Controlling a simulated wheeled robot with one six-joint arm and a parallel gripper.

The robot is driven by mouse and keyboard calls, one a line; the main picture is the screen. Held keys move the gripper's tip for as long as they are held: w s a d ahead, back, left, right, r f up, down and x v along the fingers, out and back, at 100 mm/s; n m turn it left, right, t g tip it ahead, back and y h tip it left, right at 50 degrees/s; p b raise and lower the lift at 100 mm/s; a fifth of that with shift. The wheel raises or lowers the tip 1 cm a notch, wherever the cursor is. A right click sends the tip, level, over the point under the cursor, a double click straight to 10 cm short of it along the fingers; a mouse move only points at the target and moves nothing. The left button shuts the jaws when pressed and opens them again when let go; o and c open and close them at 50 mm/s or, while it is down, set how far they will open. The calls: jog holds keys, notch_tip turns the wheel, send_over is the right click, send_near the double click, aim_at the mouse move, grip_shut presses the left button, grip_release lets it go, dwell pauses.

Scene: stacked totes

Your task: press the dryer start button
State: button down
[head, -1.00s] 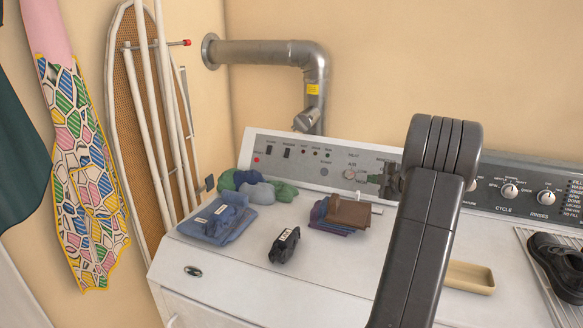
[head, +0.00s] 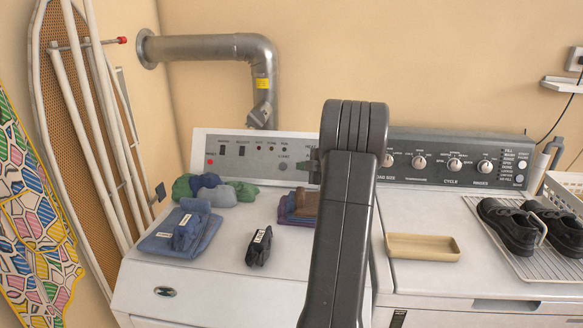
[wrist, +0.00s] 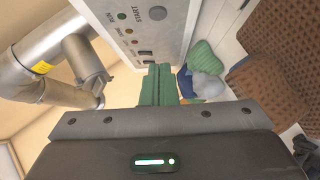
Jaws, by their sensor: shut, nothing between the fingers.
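The dryer's light control panel (head: 235,150) stands along the back of the white dryer top. A round grey button (head: 283,166) sits low on it. In the wrist view the panel is turned sideways, and the grey button (wrist: 157,13) shows at the top beside the printed word START. My gripper (head: 313,166) is at the panel's right end in the head view, partly hidden by my arm. In the wrist view its green fingers (wrist: 158,75) are shut and empty, below the panel's edge and apart from the button.
Folded blue clothes (head: 180,235), green and blue bundles (head: 210,188), a dark labelled item (head: 259,247) and brown folded cloths (head: 297,208) lie on the dryer. A metal duct (head: 200,47) rises behind it. A tan tray (head: 423,247) and black shoes (head: 508,226) are at right.

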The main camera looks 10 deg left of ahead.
aim_at(280, 166)
jog(key=shift+w+d+f+p+x, duration=0.15)
jog(key=shift+w+d+p+x, duration=0.3)
jog(key=shift+x, duration=1.6)
jog(key=shift+w+d+f+p+x, duration=0.15)
jog(key=shift+p+x, duration=0.35)
jog(key=shift+x, duration=1.6)
jog(key=shift+w+d+f+p+x, duration=0.2)
jog(key=shift+d+p+x, duration=0.25)
jog(key=shift+x, duration=1.6)
jog(key=shift+a, duration=0.1)
